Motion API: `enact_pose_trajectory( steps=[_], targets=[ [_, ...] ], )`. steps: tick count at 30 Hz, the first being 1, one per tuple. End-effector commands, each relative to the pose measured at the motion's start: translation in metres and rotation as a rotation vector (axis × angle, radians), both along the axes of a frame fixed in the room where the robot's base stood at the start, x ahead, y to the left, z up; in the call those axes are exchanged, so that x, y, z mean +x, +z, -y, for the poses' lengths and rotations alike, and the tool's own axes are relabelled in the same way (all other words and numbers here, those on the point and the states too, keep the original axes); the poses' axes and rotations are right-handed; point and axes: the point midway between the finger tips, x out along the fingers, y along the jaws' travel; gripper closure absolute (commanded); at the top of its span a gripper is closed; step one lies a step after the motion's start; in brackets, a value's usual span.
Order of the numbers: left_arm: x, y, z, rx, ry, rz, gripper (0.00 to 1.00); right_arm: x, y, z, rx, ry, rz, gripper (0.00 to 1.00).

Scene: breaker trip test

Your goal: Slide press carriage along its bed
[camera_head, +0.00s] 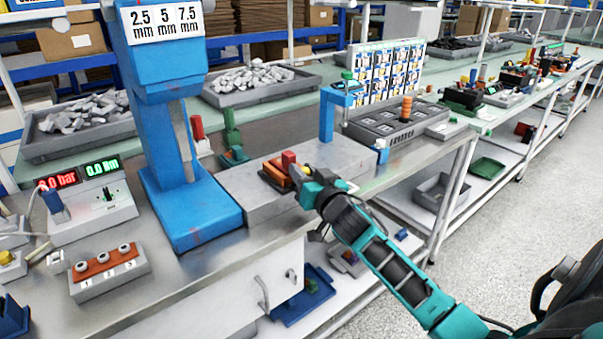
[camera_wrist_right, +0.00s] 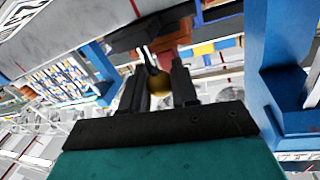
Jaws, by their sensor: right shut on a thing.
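The press carriage (camera_head: 277,173) is a low orange-and-dark block with a red upright piece on it. It sits on the grey bed (camera_head: 240,190), which runs from beside the blue press (camera_head: 192,205) toward a small blue post. My right gripper (camera_head: 300,178) reaches in at the carriage's near right side and hides part of it. In the right wrist view its two dark fingers (camera_wrist_right: 158,92) are closed around a yellowish round knob (camera_wrist_right: 160,87), with the carriage's reddish part (camera_wrist_right: 172,45) beyond. My left gripper is not in view.
A blue post (camera_head: 327,115) stands at the bed's right end. Two displays (camera_head: 101,168) and a numbered button box (camera_head: 110,272) stand left of the press. Bins of grey parts (camera_head: 262,90) sit behind.

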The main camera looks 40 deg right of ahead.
Motion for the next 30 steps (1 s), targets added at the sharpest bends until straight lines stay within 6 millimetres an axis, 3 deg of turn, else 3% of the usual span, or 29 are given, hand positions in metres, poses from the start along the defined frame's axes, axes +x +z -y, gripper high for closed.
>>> enact_pose_trajectory(
  steps=[4,5,11,22,30],
  targets=[
    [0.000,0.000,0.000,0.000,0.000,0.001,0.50,0.001,0.003,0.000,-0.001,0.001,0.006,1.00],
    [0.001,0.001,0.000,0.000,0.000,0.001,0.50,0.001,0.003,0.000,-0.001,0.001,0.006,0.68],
    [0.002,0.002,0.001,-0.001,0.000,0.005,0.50,0.000,0.002,0.000,-0.001,0.000,0.003,0.49],
    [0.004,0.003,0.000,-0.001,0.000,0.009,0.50,-0.005,0.000,-0.001,0.001,0.000,0.000,0.48],
    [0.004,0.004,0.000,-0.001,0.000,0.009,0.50,-0.048,-0.001,-0.008,0.001,0.000,-0.001,0.48]
  ],
)
